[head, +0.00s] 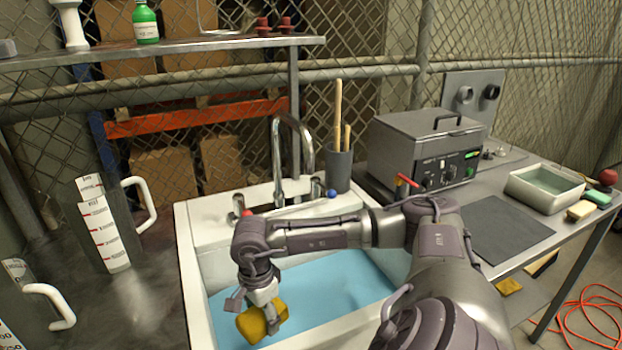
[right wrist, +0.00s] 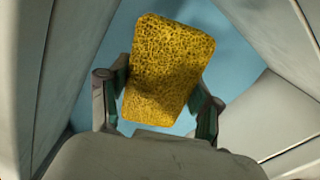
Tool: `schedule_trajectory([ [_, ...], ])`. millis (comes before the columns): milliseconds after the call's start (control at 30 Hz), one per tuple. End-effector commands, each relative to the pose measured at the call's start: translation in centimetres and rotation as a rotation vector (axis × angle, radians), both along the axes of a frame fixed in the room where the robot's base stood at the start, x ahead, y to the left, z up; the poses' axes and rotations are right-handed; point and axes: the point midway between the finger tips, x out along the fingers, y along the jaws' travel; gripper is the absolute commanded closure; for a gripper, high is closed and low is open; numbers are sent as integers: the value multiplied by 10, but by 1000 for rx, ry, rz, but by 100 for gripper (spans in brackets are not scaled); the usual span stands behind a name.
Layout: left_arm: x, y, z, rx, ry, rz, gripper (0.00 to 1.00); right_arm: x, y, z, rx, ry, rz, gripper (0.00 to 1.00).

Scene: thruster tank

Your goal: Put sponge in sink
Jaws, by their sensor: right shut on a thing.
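A yellow porous sponge (head: 251,325) is between the fingers of my right gripper (head: 258,311) in the head view. The right gripper is shut on it, with the sponge tilted. The white sink (head: 192,275) with a blue bottom is below them, and the sponge is over the basin. In the right wrist view the sponge (right wrist: 168,68) sits between the two fingertips (right wrist: 160,95), with the blue sink bottom (right wrist: 225,50) and pale walls around it. I cannot tell whether the sponge touches the bottom. My left gripper is not in view.
A chrome faucet (head: 307,150) rises behind the sink. Measuring jugs (head: 104,225) stand on the left counter. A grey holder (head: 339,170) with wooden sticks stands behind the sink. A metal bath unit (head: 425,145) and a white tray (head: 543,195) are on the right table.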

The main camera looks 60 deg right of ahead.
Motion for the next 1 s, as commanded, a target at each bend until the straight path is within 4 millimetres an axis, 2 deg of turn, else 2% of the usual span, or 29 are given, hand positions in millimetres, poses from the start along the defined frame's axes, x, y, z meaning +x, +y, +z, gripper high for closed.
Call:
schedule_trajectory([
  [33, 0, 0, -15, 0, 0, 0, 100, -6, -14, -26, -5, 9, 3, 60],
  [100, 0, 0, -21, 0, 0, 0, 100, -10, -26, -42, -4, 5, 19, 60],
  [300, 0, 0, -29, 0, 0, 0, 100, -17, -45, -67, 0, 1, 50, 60],
  [600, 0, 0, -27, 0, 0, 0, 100, -18, -47, -118, 2, 2, 54, 60],
  [833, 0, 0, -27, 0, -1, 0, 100, -18, -46, -137, 2, 2, 53, 60],
  [1000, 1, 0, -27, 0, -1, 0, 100, -18, -46, -162, 3, 2, 53, 60],
])
